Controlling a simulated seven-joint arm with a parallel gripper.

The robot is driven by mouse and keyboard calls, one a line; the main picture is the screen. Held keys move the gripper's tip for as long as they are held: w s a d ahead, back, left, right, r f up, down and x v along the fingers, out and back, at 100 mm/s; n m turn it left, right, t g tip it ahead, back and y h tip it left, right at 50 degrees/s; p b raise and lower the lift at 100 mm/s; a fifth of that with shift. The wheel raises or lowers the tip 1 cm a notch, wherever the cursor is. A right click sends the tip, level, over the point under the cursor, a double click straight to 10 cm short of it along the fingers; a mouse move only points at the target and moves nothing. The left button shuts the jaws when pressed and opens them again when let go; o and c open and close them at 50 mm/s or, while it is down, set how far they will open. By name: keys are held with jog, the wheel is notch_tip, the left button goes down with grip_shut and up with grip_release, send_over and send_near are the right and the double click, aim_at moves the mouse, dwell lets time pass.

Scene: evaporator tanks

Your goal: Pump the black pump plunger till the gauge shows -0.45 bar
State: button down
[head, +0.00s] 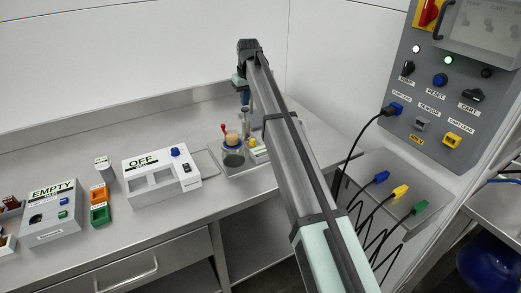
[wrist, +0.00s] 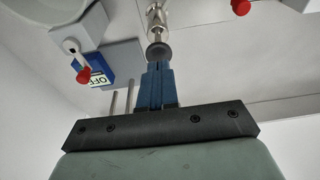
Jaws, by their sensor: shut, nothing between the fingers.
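The black pump plunger shows in the wrist view as a dark round knob (wrist: 160,51) on a metal stem. My gripper (wrist: 156,66) has its blue fingers together with nothing between them. The fingertips are right at the knob's edge in that view; I cannot tell whether they touch it. In the head view my gripper (head: 244,97) points down above the small equipment at the back of the bench, and the plunger cannot be made out clearly. A blue box (wrist: 97,72) shows a display reading "OFF" in the wrist view. No pressure value is readable.
Red knobs (wrist: 83,76) (wrist: 240,6) flank the plunger. A white "OFF" box (head: 160,177) is farther left. A control panel (head: 445,95) with cables is at right.

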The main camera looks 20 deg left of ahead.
jog(key=shift+r, duration=0.15)
jog(key=shift+r, duration=2.4)
